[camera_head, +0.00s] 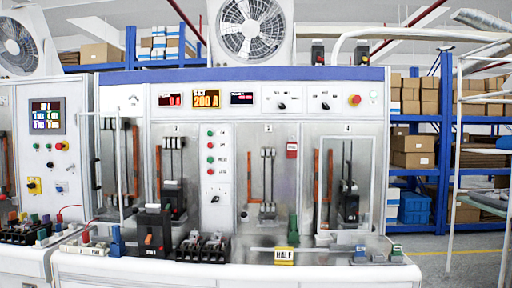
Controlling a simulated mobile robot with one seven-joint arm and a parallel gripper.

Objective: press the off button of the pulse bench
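The pulse bench (270,75) is a wide white cabinet with a blue top strip, facing me. A white strip in its middle carries a column of small round red and green buttons (210,146); their labels are too small to read, so I cannot tell which one is off. An orange display (206,99) reads 200 A. My gripper is not in view.
A black breaker (153,232) and other small devices stand on the white front ledge (220,272), with a yellow HALF sign (284,256). A second panel (45,130) is at the left. Blue shelves with boxes (414,150) and open floor are at the right.

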